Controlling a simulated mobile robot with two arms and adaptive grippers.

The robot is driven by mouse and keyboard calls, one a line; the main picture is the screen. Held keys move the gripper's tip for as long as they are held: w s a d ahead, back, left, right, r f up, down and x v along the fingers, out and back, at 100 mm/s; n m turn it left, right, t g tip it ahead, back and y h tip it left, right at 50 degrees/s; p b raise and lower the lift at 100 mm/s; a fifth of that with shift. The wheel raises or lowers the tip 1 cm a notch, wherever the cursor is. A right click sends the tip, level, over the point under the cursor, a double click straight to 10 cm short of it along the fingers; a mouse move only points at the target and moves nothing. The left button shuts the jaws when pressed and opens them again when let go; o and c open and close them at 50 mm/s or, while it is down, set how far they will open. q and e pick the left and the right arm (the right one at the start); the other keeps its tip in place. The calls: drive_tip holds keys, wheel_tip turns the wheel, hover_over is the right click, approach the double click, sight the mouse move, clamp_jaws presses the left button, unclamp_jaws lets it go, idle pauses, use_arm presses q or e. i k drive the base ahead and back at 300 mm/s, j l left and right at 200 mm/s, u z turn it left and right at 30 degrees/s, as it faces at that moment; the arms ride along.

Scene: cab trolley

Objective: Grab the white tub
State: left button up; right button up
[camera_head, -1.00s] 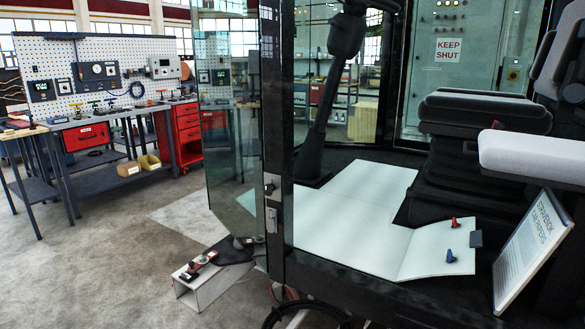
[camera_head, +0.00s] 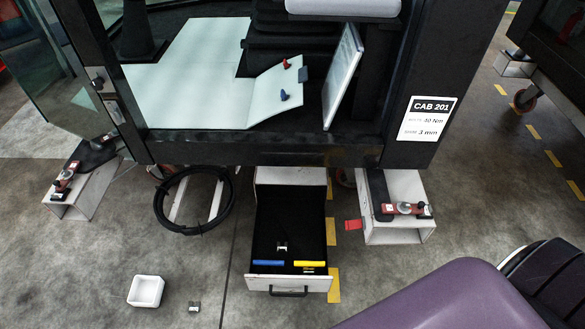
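The white tub (camera_head: 146,291) is a small square open-topped box on the grey floor at the lower left of the head view. It stands upright, and its inside looks empty. Nothing touches it. Neither of my grippers shows in the head view.
A small grey piece (camera_head: 194,307) lies right of the tub. An open drawer (camera_head: 290,225) with blue and yellow items sticks out under the cab (camera_head: 260,152). White supports (camera_head: 415,238) stand on the floor.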

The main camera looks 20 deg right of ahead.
sight(145, 291)
drive_tip(key=k+l+z, duration=0.35)
drive_tip(key=u, duration=1.25)
drive_tip(key=i+j, duration=0.2)
drive_tip(key=j, duration=0.15)
